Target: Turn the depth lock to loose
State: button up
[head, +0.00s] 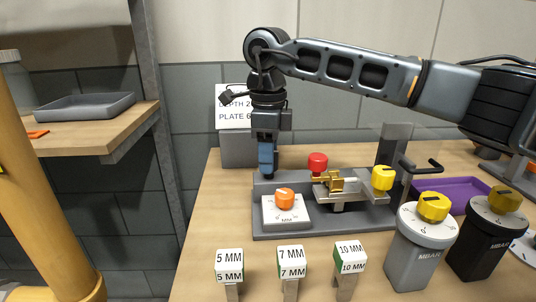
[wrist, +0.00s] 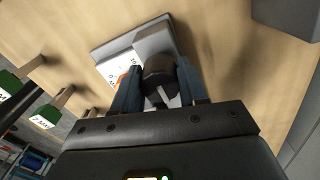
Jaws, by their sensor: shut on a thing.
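My gripper (head: 266,172) points down at the back left corner of the grey fixture base (head: 270,226). In the wrist view my gripper (wrist: 160,92) has its blue fingers closed on both sides of a dark round knob (wrist: 159,68). This knob appears to be the depth lock. It has a light pointer line, but its loose and locked marks cannot be read. In the head view the fingers hide most of the knob. An orange knob (head: 285,198) on a white dial marked MM (head: 278,218) sits just in front of it.
On the fixture stand a red knob (head: 317,161), a brass part (head: 329,182) and a yellow knob (head: 383,177). Tags marked 5 MM (head: 229,265), 7 MM (head: 291,262) and 10 MM (head: 350,257) stand in front. MBAR dials (head: 427,228) stand right. A sign (head: 233,112) stands behind.

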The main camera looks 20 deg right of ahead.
jog(key=c, duration=0.4)
jog(key=shift+n, duration=0.6)
jog(key=n, duration=1.2)
jog(key=shift+s, duration=0.15)
jog(key=shift+n+p, duration=0.35)
jog(key=shift+n, duration=2.05)
jog(key=o, duration=1)
